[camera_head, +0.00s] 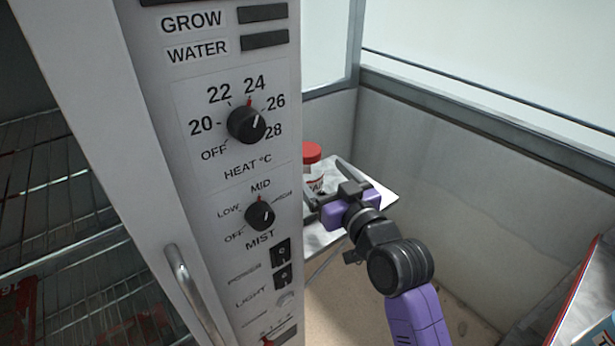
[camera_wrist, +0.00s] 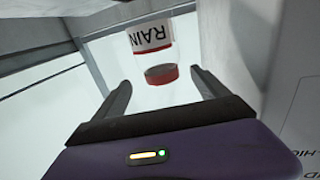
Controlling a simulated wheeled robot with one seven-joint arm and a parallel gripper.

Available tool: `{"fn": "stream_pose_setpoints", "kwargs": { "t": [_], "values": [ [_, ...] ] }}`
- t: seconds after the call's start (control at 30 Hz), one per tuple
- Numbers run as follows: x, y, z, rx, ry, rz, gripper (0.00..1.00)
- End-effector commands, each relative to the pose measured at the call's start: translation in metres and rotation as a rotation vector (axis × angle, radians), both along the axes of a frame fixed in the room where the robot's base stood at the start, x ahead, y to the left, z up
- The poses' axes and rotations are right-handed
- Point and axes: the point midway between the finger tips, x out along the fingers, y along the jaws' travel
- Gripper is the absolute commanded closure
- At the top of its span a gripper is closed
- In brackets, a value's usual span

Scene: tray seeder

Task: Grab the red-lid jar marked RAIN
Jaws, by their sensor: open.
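The jar (camera_head: 315,182) with a red lid (camera_head: 312,152) stands on a small table behind the edge of the control panel, which hides part of it in the head view. In the wrist view the jar (camera_wrist: 151,36) appears upside down, its white label reading RAIN, with the red lid (camera_wrist: 161,75) below. My gripper (camera_wrist: 162,92) is open, its two fingers on either side of the lid's place in the picture, with the jar beyond the fingertips. I cannot tell the exact gap. In the head view my gripper (camera_head: 324,200) is beside the jar, close to the panel.
The grey control panel (camera_head: 215,160) with knobs and a metal handle (camera_head: 190,290) stands close left of my gripper. The small table (camera_head: 377,185) has bare room to the right. Pale walls (camera_head: 470,150) enclose the corner. Wire shelves (camera_head: 70,200) are at far left.

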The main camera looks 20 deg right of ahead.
Motion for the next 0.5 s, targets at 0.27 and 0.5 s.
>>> {"fn": "stream_pose_setpoints", "kwargs": {
  "t": [0.27,0.5],
  "values": [
    [0.028,0.003,0.002,-0.005,-0.002,-0.001,0.16],
    [0.061,0.009,0.004,-0.005,-0.002,-0.001,0.16]
  ]
}}
